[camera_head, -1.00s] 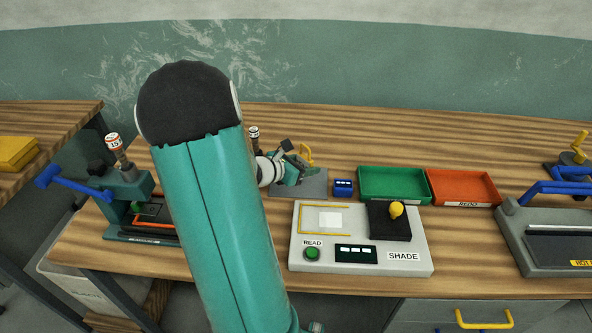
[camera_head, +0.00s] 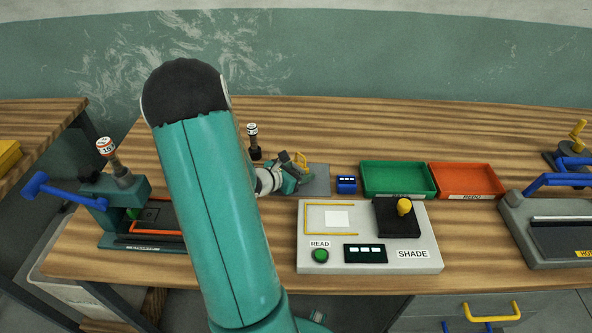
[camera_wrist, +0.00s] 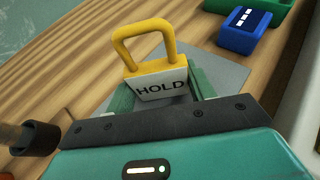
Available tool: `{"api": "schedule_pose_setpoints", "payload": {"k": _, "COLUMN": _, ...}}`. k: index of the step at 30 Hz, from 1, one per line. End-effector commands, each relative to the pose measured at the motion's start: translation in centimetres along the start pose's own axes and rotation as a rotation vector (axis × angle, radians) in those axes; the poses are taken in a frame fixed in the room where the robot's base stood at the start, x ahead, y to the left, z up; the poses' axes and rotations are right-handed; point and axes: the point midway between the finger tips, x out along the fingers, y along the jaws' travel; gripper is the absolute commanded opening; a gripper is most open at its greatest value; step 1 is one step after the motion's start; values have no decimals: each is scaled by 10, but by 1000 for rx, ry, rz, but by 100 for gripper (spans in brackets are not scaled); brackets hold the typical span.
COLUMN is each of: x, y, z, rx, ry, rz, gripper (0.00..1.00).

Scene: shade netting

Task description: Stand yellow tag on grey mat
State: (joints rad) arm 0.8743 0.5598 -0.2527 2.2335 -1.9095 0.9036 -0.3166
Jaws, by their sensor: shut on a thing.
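The yellow tag (camera_wrist: 150,62) has a yellow loop on top and a white face reading HOLD. It sits between the green fingers of my gripper (camera_wrist: 160,95), which is shut on it. In the head view the tag (camera_head: 301,159) shows small and partly hidden at my gripper (camera_head: 296,172). The grey mat (camera_head: 320,181) lies under and to the right of the gripper. In the wrist view the mat (camera_wrist: 222,70) spreads behind and beside the tag. The tag's lower edge is hidden, so I cannot tell whether it touches the mat.
A small blue block (camera_head: 346,185) stands just right of the mat, with a green tray (camera_head: 398,194) and a red tray (camera_head: 467,195) beyond. The SHADE reader (camera_head: 320,213) lies in front. A dark-based stamp (camera_head: 254,145) stands behind my wrist. A press (camera_head: 128,200) is at left.

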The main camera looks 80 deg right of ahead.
Motion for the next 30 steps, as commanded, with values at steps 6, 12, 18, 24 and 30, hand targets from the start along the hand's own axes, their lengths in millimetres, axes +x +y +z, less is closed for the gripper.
{"api": "schedule_pose_setpoints", "payload": {"k": 6, "x": 2, "y": -2, "z": 1, "rx": 1, "ry": -1, "rz": -1, "gripper": 32}}
{"api": "schedule_pose_setpoints", "payload": {"k": 12, "x": 4, "y": -2, "z": -2, "rx": 1, "ry": -1, "rz": -1, "gripper": 60}}
{"api": "schedule_pose_setpoints", "payload": {"k": 18, "x": 4, "y": -1, "z": -1, "rx": 1, "ry": -1, "rz": -1, "gripper": 76}}
{"api": "schedule_pose_setpoints", "payload": {"k": 24, "x": 3, "y": 0, "z": 0, "rx": 1, "ry": -1, "rz": 0, "gripper": 76}}
{"api": "schedule_pose_setpoints", "payload": {"k": 30, "x": -19, "y": 1, "z": 1, "rx": 0, "ry": -1, "rz": 3, "gripper": 76}}
